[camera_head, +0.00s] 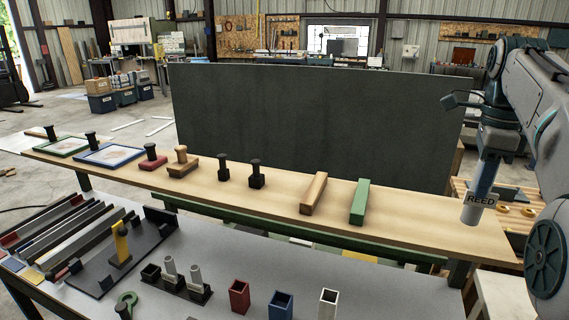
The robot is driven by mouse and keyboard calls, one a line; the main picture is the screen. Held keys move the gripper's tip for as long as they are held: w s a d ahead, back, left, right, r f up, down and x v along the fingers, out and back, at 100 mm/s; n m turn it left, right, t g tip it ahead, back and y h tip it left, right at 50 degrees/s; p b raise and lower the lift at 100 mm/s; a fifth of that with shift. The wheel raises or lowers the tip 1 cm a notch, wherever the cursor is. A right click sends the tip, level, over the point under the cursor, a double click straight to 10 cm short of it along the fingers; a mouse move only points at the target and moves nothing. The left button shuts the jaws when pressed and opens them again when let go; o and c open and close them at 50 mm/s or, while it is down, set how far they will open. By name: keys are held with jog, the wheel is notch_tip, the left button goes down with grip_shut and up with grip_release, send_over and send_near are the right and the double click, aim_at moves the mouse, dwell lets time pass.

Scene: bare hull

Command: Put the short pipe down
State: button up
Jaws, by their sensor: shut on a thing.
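My gripper (489,147) is at the right of the head view, pointing down, with its jaws around the upper part of a pipe.
A wooden bar (314,194) and a green bar (359,202) lie on the bench, left of the pipe. Dark posts and framed trays stand farther left. A dark panel (320,120) rises behind. The nearer grey table (380,290) holds small cups and two upright grey pipes (196,278) in holders.

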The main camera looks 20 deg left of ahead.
jog(key=shift+w+a, duration=0.2)
jog(key=shift+w, duration=0.2)
jog(key=shift+w+a+f+p, duration=0.2)
jog(key=shift+w+f+p, duration=1.05)
jog(key=shift+w+f, duration=1.5)
jog(key=shift+w+a+f+p, duration=0.15)
jog(key=shift+w+f+p, duration=1.05)
jog(key=shift+w+f, duration=1.55)
jog(key=shift+f, duration=0.1)
jog(key=o, duration=1)
notch_tip(320, 180, up, 12)
